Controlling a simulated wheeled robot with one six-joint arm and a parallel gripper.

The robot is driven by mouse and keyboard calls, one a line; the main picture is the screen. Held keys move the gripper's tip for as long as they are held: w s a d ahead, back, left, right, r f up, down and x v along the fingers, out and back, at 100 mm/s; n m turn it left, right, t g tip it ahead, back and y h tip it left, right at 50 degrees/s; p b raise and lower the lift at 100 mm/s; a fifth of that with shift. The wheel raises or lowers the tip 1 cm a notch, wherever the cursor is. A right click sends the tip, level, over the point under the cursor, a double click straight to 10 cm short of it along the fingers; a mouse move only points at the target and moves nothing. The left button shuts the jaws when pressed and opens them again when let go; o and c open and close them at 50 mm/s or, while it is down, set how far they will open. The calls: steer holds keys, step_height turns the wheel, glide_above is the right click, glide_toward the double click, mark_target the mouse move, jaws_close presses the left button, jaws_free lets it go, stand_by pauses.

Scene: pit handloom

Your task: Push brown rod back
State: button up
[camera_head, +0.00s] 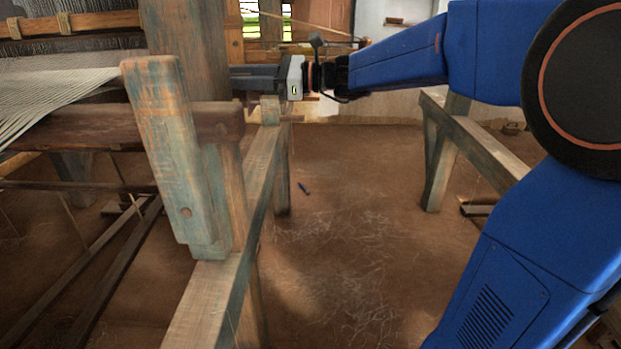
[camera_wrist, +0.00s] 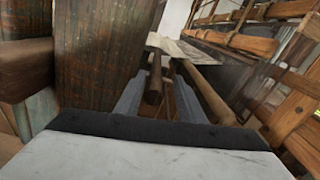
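My gripper (camera_head: 250,79) reaches in from the right at the level of the loom's thick upright post (camera_head: 190,50), and the post partly hides its fingertips. In the wrist view my gripper (camera_wrist: 160,88) has its two grey fingers apart. A brown rod (camera_wrist: 154,82) shows between the fingers, pointing away from me. I cannot tell whether the fingers touch it. A second, lighter brown rod (camera_wrist: 208,92) runs alongside, just right of the right finger. I cannot tell which rod is the task's one.
A slanted, worn wooden piece (camera_head: 165,150) and a thick round beam (camera_head: 75,130) stand left of my gripper. White warp threads (camera_head: 50,90) stretch at the left. A wooden bench frame (camera_head: 470,140) stands at the right. The brown floor (camera_head: 350,220) between is mostly clear.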

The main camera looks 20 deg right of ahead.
steer(key=w+d+v, duration=0.1)
steer(key=w+v, duration=0.1)
steer(key=v, duration=1.5)
steer(key=s+a+f+n+g+h, duration=0.1)
steer(key=s+f+n+h, duration=0.3)
steer(key=s+f, duration=0.5)
steer(key=s+a+f+n+g+h, duration=0.2)
steer(key=s+a+f+n+h, duration=0.2)
steer(key=s+f, duration=0.5)
steer(key=shift+f+n+g+h, duration=0.3)
steer(key=shift+f+n+h, duration=0.35)
steer(key=shift+f, duration=0.25)
steer(key=shift+s, duration=0.1)
